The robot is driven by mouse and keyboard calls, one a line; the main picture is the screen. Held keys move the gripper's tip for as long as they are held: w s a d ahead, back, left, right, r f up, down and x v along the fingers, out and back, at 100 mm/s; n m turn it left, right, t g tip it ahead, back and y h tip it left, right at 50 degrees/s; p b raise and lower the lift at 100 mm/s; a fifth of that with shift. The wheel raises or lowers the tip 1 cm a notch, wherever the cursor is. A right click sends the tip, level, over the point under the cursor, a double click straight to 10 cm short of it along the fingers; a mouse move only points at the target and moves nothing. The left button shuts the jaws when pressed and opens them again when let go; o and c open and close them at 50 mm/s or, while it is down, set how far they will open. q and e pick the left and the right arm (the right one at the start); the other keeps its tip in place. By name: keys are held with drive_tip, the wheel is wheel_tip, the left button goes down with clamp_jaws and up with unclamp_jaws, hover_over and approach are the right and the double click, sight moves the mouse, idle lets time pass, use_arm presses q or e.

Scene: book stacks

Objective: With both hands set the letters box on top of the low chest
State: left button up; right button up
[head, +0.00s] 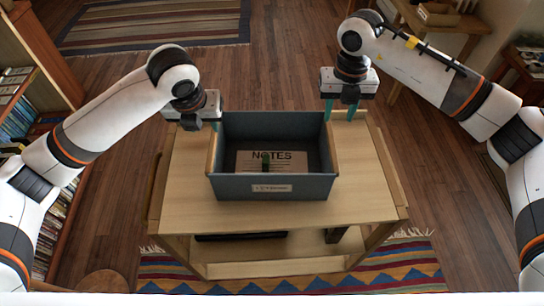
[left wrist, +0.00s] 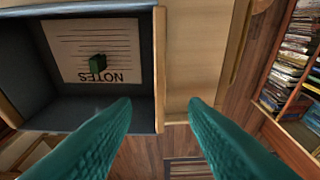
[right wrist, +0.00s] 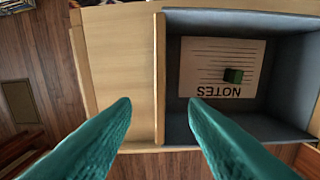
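The letters box (head: 270,188) is a dark grey open tray with wooden side rims and a small label on its front. It rests level on a light wood table (head: 355,200). In it lie a sheet marked NOTES (head: 290,160) and a small green block (left wrist: 97,64). My left gripper (head: 214,126) is open at the box's left side, its fingers either side of the wooden rim (left wrist: 159,60) in the left wrist view. My right gripper (head: 339,113) is open at the right side, its fingers either side of that rim (right wrist: 160,80). Contact is not visible. I cannot identify the low chest.
The table has a lower shelf with a dark item (head: 240,237) on it. A bookcase (head: 35,60) stands at the left. A small wooden table (head: 465,22) is at the back right. Striped rugs (head: 150,25) lie behind and in front, with bare floor between.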

sight(212, 140)
use_arm(q)
drive_tip(key=x, duration=1.1)
use_arm(e)
wheel_tip(212, 140, down, 11)
use_arm(q)
clamp_jaws()
use_arm(e)
clamp_jaws()
